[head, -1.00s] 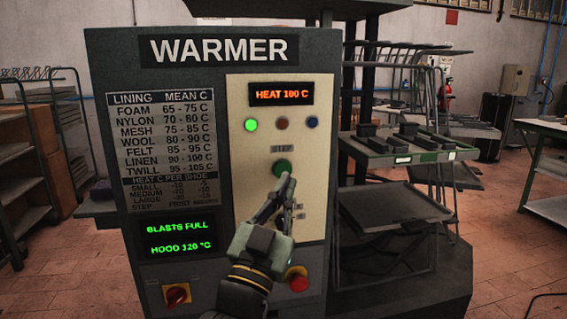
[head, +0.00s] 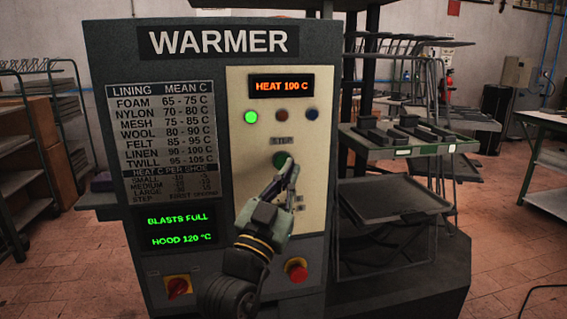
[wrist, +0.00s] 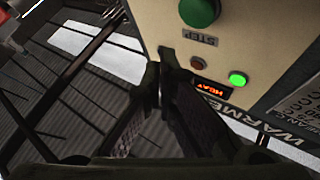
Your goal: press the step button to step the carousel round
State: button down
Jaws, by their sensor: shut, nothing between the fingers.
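The green step button (head: 280,158) sits on the cream panel of the warmer, just under its STEP label. My gripper (head: 291,165) is shut and empty, its tips at the button's lower right edge in the head view, hiding a little of it. In the wrist view the button (wrist: 199,12) is at the top, and my shut fingertips (wrist: 163,68) show below and left of it, apart in the picture. I cannot tell how far the tips are from the panel. A stand with trays (head: 395,200), perhaps part of the carousel, is right of the panel.
A red button (head: 296,269) and a red-yellow switch (head: 178,287) are low on the front. A green-edged shelf (head: 420,151) holds dark blocks.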

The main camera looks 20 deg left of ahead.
aim_at(283, 162)
jog(key=shift+w+a+b, duration=0.25)
jog(key=shift+w+a, duration=0.3)
jog(key=shift+w, duration=0.25)
jog(key=shift+w+a+b, duration=0.25)
jog(key=shift+w+a, duration=0.25)
jog(key=shift+w, duration=0.25)
jog(key=shift+w, duration=0.1)
jog(key=shift+w+a+b, duration=0.25)
jog(key=shift+b, duration=0.1)
